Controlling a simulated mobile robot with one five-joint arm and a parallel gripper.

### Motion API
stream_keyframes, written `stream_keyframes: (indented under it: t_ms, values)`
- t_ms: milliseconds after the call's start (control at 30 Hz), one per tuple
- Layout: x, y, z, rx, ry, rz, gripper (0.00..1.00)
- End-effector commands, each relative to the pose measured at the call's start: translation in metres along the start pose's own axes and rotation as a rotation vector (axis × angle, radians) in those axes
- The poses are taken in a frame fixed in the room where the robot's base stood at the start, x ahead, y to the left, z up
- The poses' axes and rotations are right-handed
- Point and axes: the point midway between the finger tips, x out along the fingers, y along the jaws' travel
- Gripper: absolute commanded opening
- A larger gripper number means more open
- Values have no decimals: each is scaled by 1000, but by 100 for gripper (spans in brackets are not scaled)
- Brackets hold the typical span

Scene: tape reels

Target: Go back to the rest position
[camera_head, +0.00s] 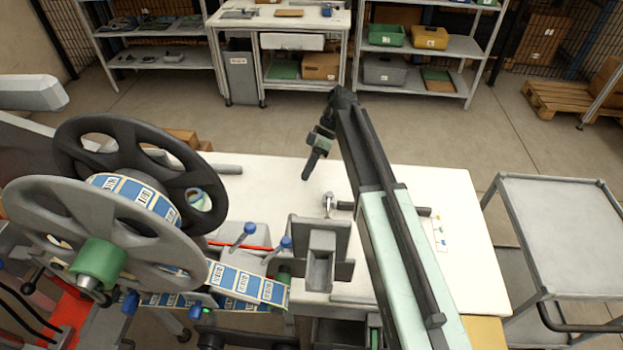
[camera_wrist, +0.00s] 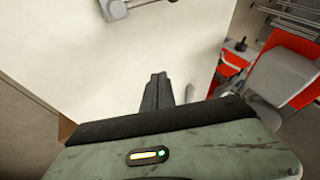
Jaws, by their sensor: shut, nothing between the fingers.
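My gripper (camera_head: 311,167) hangs at the end of my raised arm, above the white table (camera_head: 450,200) in the head view. Its dark fingers are together and hold nothing. In the wrist view the shut fingers (camera_wrist: 157,90) point over the bare white table top (camera_wrist: 110,65). The gripper appears apart from everything around it.
A labelling machine with a tape reel (camera_head: 134,194) between dark and grey spoked flanges stands at the left. A grey bracket (camera_head: 320,250) stands beside my arm. A grey cart (camera_head: 560,225) is at the right. Shelves (camera_head: 425,47) stand at the back, with clear floor before them.

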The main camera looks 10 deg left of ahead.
Motion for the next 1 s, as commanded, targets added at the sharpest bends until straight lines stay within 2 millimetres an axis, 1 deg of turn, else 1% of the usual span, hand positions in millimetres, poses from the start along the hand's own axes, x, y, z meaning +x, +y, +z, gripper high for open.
stream_keyframes:
  t_ms: [33,67,533,633,667,700,767,800,867,900,967,1000]
  values:
    - [-8,0,-4,0,0,0,0]
    - [-8,1,-5,0,0,0,0]
    - [-6,2,-2,1,1,1,0]
    - [-12,5,7,15,7,7,0]
    - [-16,6,14,24,11,11,0]
    - [-22,7,26,40,19,19,0]
    - [-28,-3,50,70,26,34,0]
    - [-30,-12,69,94,22,48,0]
    - [-32,-28,100,156,6,84,0]
    - [-32,-38,119,218,-7,110,0]
    - [-31,-53,148,335,-27,157,0]
    - [-30,-64,168,428,-41,191,0]
